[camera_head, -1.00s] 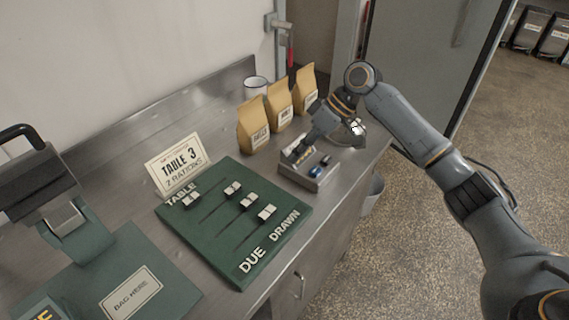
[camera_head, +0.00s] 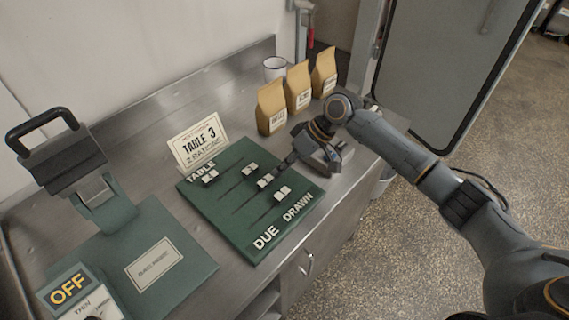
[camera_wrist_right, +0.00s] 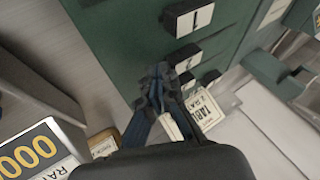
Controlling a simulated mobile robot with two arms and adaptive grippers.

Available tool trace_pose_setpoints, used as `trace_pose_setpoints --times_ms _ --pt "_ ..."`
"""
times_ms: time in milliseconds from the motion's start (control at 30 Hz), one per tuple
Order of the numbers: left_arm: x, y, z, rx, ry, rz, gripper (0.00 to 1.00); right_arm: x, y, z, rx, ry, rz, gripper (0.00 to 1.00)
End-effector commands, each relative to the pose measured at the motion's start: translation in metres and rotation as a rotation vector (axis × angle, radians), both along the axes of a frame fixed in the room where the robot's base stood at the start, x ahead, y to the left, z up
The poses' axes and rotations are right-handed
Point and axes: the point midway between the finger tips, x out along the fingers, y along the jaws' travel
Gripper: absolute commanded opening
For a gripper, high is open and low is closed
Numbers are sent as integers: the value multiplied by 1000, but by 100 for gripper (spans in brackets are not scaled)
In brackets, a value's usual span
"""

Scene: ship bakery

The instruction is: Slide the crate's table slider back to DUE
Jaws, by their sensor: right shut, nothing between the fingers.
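A green slider board (camera_head: 215,213) lies on the steel counter, lettered TABLE at its upper left and DUE and DRAWN at its lower right. Several knobs with white tops sit in its slots: one beside TABLE (camera_head: 210,177), and a row of three: upper (camera_head: 250,168), middle (camera_head: 264,180) and lower (camera_head: 282,193). My right gripper (camera_head: 287,162) is shut and empty at the board's right edge, close to the middle knob; contact cannot be told. In the right wrist view its closed fingertips (camera_wrist_right: 160,72) are over the board near several knobs, one marked 1 (camera_wrist_right: 190,17). My left gripper is out of view.
Paper bags (camera_head: 272,108) and a mug (camera_head: 275,68) stand at the back.

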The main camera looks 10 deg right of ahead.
Motion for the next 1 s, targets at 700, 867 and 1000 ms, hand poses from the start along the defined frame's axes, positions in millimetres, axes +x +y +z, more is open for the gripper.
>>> trace_pose_setpoints --times_ms 700,867,1000 --pt "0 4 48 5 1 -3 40 -51 76 1 1 0 1 0" --pt "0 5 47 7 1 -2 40 -51 77 0 1 1 2 0" --pt "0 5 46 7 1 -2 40 -51 77 0 1 1 2 0"
